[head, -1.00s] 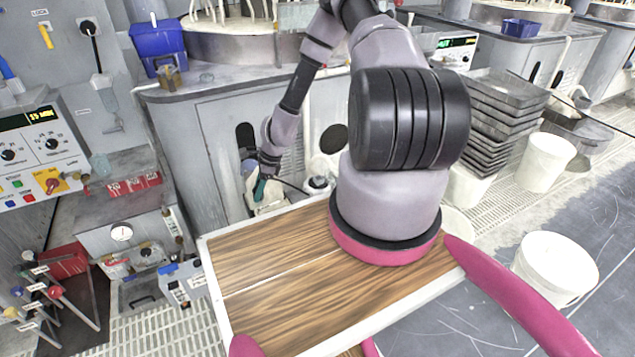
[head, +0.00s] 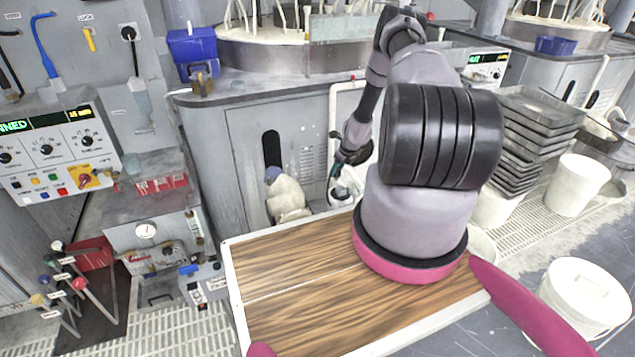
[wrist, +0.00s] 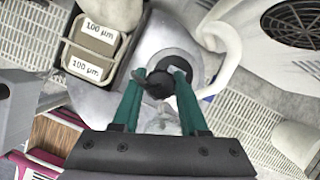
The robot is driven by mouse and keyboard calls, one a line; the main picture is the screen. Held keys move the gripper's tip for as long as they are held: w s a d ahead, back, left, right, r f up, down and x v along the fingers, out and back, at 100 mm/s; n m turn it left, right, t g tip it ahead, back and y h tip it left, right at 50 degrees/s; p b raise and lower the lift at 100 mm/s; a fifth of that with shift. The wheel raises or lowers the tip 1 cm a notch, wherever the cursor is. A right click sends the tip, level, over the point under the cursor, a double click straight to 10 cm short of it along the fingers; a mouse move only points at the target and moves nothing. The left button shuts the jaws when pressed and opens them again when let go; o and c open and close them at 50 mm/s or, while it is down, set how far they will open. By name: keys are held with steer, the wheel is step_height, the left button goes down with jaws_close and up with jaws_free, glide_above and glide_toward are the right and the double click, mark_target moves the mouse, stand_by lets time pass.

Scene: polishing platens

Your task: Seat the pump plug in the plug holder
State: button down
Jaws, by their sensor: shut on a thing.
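My gripper (wrist: 162,92) has two green fingers that point at a small dark piece, likely the pump plug (wrist: 158,86), and are shut on it. Just beyond it in the wrist view is a round black part (wrist: 180,72) on a grey rounded surface. I cannot tell whether the dark piece touches it. In the head view my gripper (head: 341,168) is low by the machine cabinet, above a white round vessel (head: 342,194) with a dark top. The held piece is too small to make out there. I cannot identify the plug holder for certain.
A pale bag-like container (head: 287,198) stands left of the white vessel. Two bins labelled 100 µm (wrist: 95,45) and a curved white pipe (wrist: 228,55) flank my gripper. Stacked grey trays (head: 525,135) and a white bucket (head: 578,185) stand to the right.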

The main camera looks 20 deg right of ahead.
steer(key=d, duration=0.1)
steer(key=w+d, duration=0.1)
steer(key=d+m, duration=0.1)
steer(key=shift+w+d+r, duration=0.15)
steer(key=shift+w+r, duration=0.05)
steer(key=shift+w, duration=0.05)
steer(key=shift+f, duration=2.9)
steer(key=shift+f, duration=0.55)
steer(key=shift+f, duration=0.3)
steer(key=shift+f, duration=0.35)
steer(key=shift+f, duration=0.3)
steer(key=shift+f, duration=0.1)
